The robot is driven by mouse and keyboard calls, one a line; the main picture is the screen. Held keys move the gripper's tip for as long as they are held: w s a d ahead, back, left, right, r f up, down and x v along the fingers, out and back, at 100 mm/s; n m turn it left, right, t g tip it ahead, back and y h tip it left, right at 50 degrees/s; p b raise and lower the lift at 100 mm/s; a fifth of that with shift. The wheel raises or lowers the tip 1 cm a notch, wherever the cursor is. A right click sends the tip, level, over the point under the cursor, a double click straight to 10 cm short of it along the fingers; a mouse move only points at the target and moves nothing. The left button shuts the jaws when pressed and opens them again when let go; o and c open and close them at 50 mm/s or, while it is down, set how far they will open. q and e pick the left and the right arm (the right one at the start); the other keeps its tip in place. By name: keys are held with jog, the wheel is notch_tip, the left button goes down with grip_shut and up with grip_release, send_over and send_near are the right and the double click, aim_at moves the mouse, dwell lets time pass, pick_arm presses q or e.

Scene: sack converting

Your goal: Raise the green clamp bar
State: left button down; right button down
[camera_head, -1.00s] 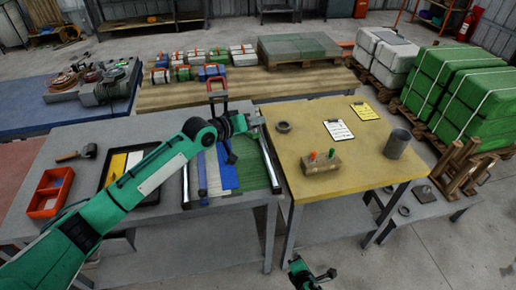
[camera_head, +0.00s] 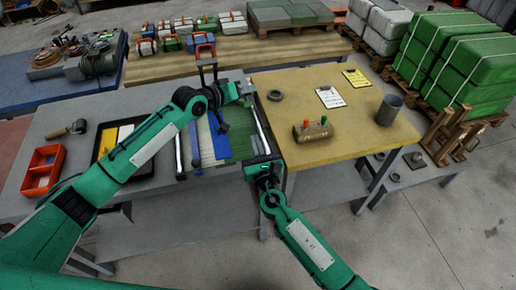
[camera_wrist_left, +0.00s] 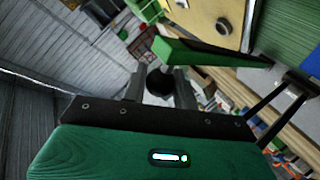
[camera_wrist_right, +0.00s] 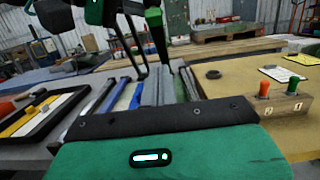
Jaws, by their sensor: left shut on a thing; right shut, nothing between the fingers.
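The green clamp bar (camera_wrist_left: 212,53) runs from just beyond my left fingers towards the right in the left wrist view. A black knob (camera_wrist_left: 160,83) sits between those fingers. My left gripper (camera_wrist_left: 160,76) is shut on the bar's knob; in the head view this gripper (camera_head: 246,88) is at the far right of the strip bed, and the bar is mostly hidden there. My right gripper (camera_head: 260,158) is shut and empty near the front right corner of the bed; its fingers (camera_wrist_right: 158,85) show in the right wrist view.
White, blue and green strips (camera_head: 240,143) lie between metal rails on the grey table (camera_head: 150,105). A yellow table (camera_head: 350,130) stands to the right, with a button block (camera_head: 312,132) and a grey cylinder (camera_head: 387,110). An orange tray (camera_head: 42,168) is at left.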

jog(key=w+a+r, duration=0.2)
jog(key=w+r, duration=0.2)
jog(key=w, duration=0.3)
jog(key=shift+a, duration=0.15)
jog(key=shift+w+r, duration=0.1)
jog(key=shift+r, duration=0.05)
